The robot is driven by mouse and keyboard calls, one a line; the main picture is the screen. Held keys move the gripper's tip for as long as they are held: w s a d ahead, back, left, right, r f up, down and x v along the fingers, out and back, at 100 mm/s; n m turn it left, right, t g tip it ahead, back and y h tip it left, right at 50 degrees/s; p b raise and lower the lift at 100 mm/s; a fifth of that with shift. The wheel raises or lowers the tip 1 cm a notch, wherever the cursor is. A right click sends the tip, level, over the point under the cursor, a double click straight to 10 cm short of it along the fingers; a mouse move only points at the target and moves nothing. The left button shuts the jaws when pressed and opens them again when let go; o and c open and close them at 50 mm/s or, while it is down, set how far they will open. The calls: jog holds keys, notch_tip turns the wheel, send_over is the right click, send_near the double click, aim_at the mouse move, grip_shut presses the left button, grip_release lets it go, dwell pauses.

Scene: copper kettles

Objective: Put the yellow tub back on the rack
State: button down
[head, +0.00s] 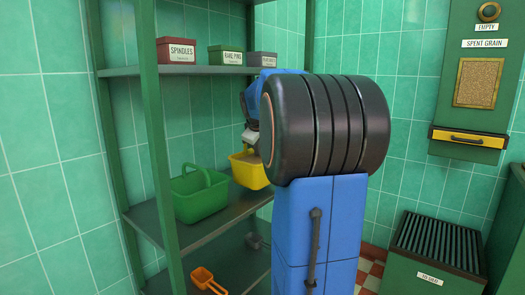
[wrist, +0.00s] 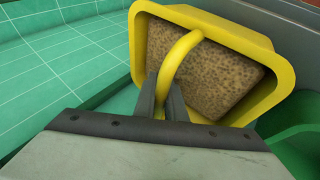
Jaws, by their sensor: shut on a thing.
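The yellow tub (head: 246,170) is at the middle shelf of the green rack (head: 155,150), to the right of a green tub (head: 198,193). In the wrist view the yellow tub (wrist: 262,45) has a brown speckled filling and a yellow handle. My gripper (wrist: 170,100) is shut on that handle. In the head view my gripper (head: 250,138) is partly hidden by my arm. I cannot tell whether the tub's base touches the shelf.
Labelled boxes, one marked spindles (head: 176,51), stand on the upper shelf above. An orange scoop (head: 207,280) lies on the lower shelf. A green bin with a slatted top (head: 437,243) stands at the right by a wall dispenser with a yellow drawer (head: 468,138).

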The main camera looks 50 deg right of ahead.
jog(key=shift+w+f, duration=0.3)
jog(key=shift+f, duration=0.55)
jog(key=shift+w+f, duration=0.25)
jog(key=shift+f, duration=0.6)
jog(key=c, duration=1.8)
grip_release()
jog(key=shift+f, duration=0.1)
jog(key=v, duration=0.7)
jog(key=shift+s+a+r, duration=0.15)
jog(key=shift+a+r, duration=0.05)
